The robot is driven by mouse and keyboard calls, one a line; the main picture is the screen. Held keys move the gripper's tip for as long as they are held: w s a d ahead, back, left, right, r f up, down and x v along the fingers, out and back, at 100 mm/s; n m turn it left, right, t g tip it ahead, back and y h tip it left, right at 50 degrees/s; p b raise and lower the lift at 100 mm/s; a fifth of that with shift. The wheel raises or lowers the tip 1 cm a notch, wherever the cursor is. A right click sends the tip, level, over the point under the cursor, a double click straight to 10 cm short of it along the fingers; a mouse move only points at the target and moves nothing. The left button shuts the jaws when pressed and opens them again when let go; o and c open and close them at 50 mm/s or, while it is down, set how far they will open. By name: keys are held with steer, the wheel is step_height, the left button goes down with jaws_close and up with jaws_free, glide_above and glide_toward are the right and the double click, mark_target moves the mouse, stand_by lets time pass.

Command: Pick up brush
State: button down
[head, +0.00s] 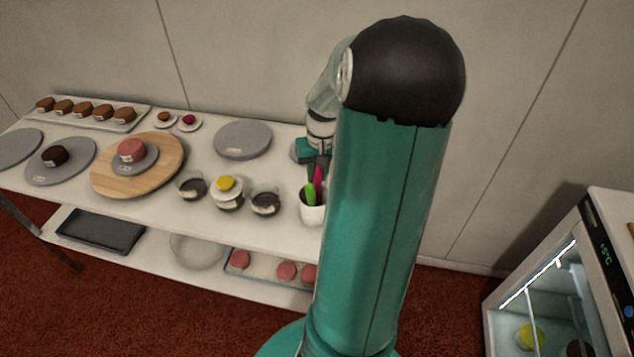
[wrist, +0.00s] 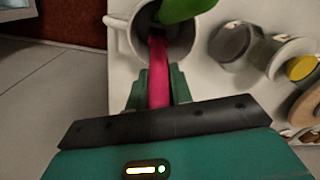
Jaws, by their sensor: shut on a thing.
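A pink-handled tool, likely the brush (wrist: 158,72), stands in a white cup (head: 312,214) near the front edge of the table. Its lower end is inside the cup and hidden. My gripper (wrist: 158,88) is shut on the pink handle, with one finger on each side. In the head view my gripper (head: 315,160) is above the cup, partly hidden by my arm. A green-handled tool (head: 309,193) stands in the same cup, beside the pink one; it also shows in the wrist view (wrist: 185,8).
Dark-filled bowls (head: 265,202) and a yellow-topped item (head: 225,183) stand left of the cup. A grey turntable (head: 243,140) lies behind them. Cakes on a wooden board (head: 105,180) and a tray are farther left. A glass-fronted fridge (head: 555,290) stands at the right.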

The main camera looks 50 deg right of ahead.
steer(key=shift+r, duration=0.1)
step_height(320, 180, up, 10)
steer(key=shift+f, duration=0.1)
steer(key=shift+w, duration=0.15)
stand_by(0.7)
